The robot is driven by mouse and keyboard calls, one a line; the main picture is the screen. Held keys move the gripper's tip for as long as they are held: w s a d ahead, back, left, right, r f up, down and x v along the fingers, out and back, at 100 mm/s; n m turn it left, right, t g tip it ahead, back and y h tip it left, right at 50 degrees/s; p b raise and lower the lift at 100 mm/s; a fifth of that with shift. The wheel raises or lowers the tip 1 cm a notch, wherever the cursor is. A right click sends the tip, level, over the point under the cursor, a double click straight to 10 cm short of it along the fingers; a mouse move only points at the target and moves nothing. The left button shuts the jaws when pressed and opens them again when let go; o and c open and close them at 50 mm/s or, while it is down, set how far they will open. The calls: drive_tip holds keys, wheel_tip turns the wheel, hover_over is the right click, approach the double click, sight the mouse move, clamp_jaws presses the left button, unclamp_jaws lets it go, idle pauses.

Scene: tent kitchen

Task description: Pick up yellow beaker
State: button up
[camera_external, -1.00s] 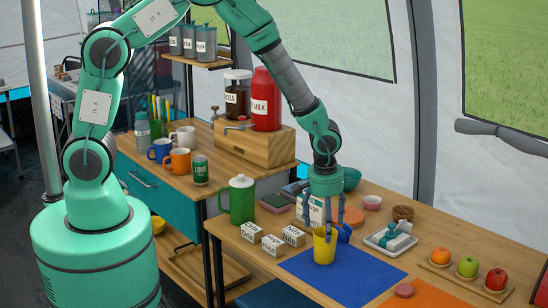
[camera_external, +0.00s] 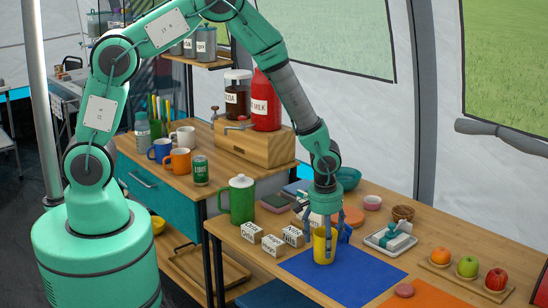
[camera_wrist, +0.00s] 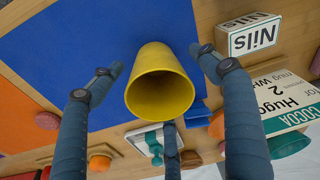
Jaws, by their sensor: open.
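The yellow beaker (camera_external: 321,250) stands upright at the back edge of the blue mat (camera_external: 350,284). My gripper (camera_external: 325,238) points down over it, with its fingers spread around the beaker's sides. In the wrist view the beaker (camera_wrist: 160,85) shows its open, empty mouth between the fingers of my gripper (camera_wrist: 160,68). There is a visible gap between the beaker and the fingers on both sides. The third finger shows below the beaker in that view. My gripper is open and holds nothing.
White name blocks (camera_external: 272,245) and a green lidded jug (camera_external: 242,199) stand left of the beaker. A blue object (camera_external: 344,233) is close behind it. A white tray (camera_external: 380,243) and a fruit board (camera_external: 440,268) lie to the right. The mat's front is clear.

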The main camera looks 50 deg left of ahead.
drive_tip(key=shift+w+a+f+b, duration=0.1)
drive_tip(key=shift+w+f+b, duration=0.1)
drive_tip(key=shift+f, duration=0.65)
drive_tip(key=shift+w+f+b, duration=0.1)
drive_tip(key=shift+f+b, duration=0.05)
drive_tip(key=shift+f, duration=0.65)
drive_tip(key=shift+s, duration=0.1)
drive_tip(key=shift+c, duration=0.5)
drive_tip(key=c, duration=1.1)
